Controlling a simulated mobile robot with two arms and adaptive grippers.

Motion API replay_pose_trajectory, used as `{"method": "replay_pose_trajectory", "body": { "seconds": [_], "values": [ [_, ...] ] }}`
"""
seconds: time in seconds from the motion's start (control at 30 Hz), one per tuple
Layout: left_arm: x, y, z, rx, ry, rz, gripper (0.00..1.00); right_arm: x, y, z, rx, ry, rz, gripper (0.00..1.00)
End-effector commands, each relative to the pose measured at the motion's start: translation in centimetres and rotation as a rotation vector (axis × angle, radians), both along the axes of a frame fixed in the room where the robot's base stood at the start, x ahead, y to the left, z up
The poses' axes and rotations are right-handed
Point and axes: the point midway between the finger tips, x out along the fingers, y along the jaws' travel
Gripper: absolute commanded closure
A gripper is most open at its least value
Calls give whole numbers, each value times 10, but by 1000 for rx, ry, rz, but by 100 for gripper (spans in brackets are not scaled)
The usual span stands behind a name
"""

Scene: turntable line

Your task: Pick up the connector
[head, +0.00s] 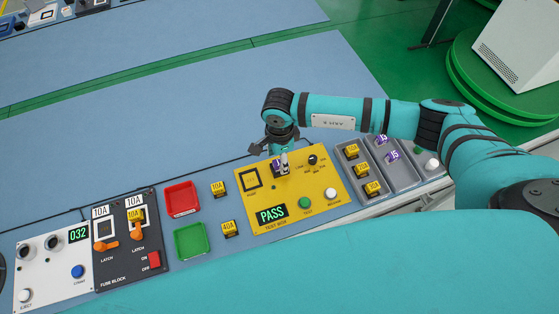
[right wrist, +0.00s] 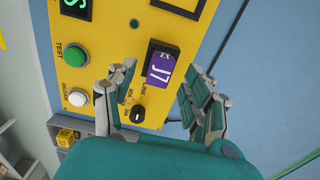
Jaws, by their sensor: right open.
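A purple-topped dark connector (right wrist: 163,68) with a white "J7" label sits on the yellow test box; I cannot tell if it is seated in a port. It shows partly in the head view (head: 276,168), near the box's upper edge. My right gripper (right wrist: 158,72) is open, with one finger on each side of the connector, and a gap shows at least on the right. In the head view my right gripper (head: 282,156) points down over it. The test box (head: 290,191) display reads PASS. My left gripper is not in view.
A red tray (head: 181,198), a green tray (head: 191,239), loose fuses and the fuse block (head: 127,266) lie left. The blue table behind is clear.

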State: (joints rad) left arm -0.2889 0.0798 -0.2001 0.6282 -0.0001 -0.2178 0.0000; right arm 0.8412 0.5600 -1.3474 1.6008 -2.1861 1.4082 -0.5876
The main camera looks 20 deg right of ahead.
Motion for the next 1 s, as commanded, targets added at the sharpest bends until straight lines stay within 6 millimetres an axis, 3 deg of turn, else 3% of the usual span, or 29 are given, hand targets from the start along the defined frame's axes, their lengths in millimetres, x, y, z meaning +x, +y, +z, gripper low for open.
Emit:
{"method": "replay_pose_trajectory", "body": {
  "seconds": [0.2,0.43,0.8,1.0],
  "values": [
    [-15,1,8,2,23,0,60,0,0,-22,1,0,0,48],
    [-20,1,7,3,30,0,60,0,0,-24,1,-1,0,48],
    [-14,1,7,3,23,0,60,0,0,-24,1,-1,0,94],
    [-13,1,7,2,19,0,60,0,0,-24,1,-1,0,98]
  ]
}}
